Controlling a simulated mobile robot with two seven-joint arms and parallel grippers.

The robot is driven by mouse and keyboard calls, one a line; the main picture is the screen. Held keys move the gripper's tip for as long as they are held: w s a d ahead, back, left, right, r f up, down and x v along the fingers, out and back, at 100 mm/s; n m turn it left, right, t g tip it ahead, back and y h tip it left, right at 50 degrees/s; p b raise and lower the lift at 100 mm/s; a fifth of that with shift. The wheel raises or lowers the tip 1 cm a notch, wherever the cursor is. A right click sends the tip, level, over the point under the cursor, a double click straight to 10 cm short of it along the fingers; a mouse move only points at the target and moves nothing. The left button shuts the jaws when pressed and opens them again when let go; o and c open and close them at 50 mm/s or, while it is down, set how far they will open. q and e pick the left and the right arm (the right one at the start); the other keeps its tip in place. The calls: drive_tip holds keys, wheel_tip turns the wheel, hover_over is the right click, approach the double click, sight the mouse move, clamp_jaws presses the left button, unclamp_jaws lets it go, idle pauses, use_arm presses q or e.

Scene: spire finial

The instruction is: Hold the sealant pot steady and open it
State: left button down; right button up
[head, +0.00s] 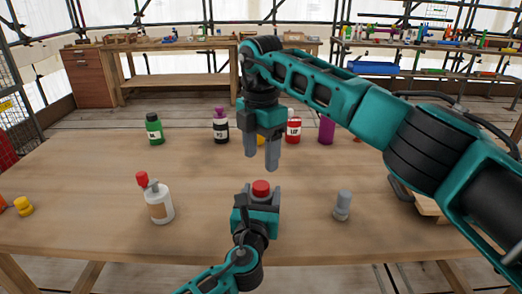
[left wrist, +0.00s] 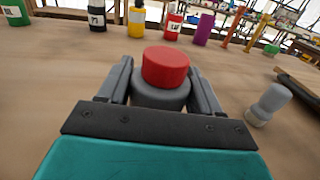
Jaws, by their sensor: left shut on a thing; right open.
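The sealant pot is a short grey pot (left wrist: 160,96) with a red lid (left wrist: 166,67); in the head view the red lid (head: 260,187) shows at the front middle of the table. My left gripper (head: 256,206) is shut on the grey body, one finger on each side in the left wrist view, with the lid on and clear above the fingers. The pot looks upright. My right gripper (head: 261,160) is open and empty, pointing down above and slightly beyond the lid, not touching it. Most of the pot body is hidden in the head view.
A white bottle with a red cap (head: 159,203) stands left on the table (head: 90,190), and a grey bottle (head: 342,206) stands right. Green (head: 154,129), black (head: 221,127), red (head: 293,130) and purple (head: 326,130) containers stand at the back. A yellow piece (head: 24,206) lies far left.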

sight(261, 185)
drive_tip(key=shift+r+n, duration=0.15)
drive_tip(key=shift+n, duration=0.15)
drive_tip(key=shift+f, duration=0.2)
wheel_tip(261, 185, down, 7)
drive_tip(key=shift+f, duration=0.2)
drive_tip(key=shift+c, duration=0.2)
